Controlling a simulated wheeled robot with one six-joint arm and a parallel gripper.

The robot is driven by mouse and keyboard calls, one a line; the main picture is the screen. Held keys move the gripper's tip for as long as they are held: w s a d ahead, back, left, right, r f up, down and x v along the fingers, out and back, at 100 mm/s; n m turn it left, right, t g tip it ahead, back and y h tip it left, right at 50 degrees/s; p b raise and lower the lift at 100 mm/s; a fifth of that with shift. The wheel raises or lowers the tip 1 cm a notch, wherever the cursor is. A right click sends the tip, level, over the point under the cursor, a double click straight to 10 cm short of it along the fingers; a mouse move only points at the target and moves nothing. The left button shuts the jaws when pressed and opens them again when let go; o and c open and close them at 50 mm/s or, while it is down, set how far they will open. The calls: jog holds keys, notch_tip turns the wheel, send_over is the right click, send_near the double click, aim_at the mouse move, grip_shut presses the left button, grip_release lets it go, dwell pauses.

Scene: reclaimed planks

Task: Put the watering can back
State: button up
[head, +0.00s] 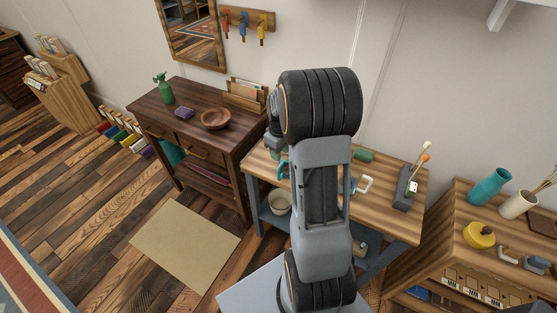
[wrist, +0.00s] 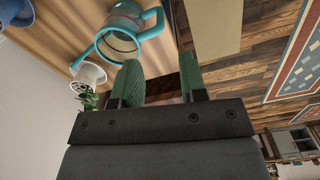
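A clear vessel with a teal rim and teal loop handle, which looks like the watering can (wrist: 121,46), stands on a wooden top in the wrist view. A teal part reaches left from it. In the head view a bit of teal (head: 283,169) shows at the left edge of my arm on the workbench (head: 395,220); my arm hides the rest. My gripper (wrist: 160,75) is open and empty, its two green fingers apart, with the can just beyond the left finger.
The workbench also holds a grey caddy (head: 404,188), a white-handled item (head: 365,184) and a green roll (head: 364,155). A dark table (head: 190,137) with a bowl (head: 216,118) stands left; a shelf unit (head: 455,210) stands right. The floor mat (head: 185,245) is clear.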

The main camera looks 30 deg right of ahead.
jog(key=s+a+r+m+t, duration=0.1)
jog(key=s+a+r+t, duration=0.1)
jog(key=s+a+r, duration=0.4)
jog(key=s+a+r+m+t, duration=0.2)
jog(key=s+a+r, duration=0.5)
jog(key=a, duration=0.4)
jog(key=shift+s, duration=0.45)
dwell(0.3)
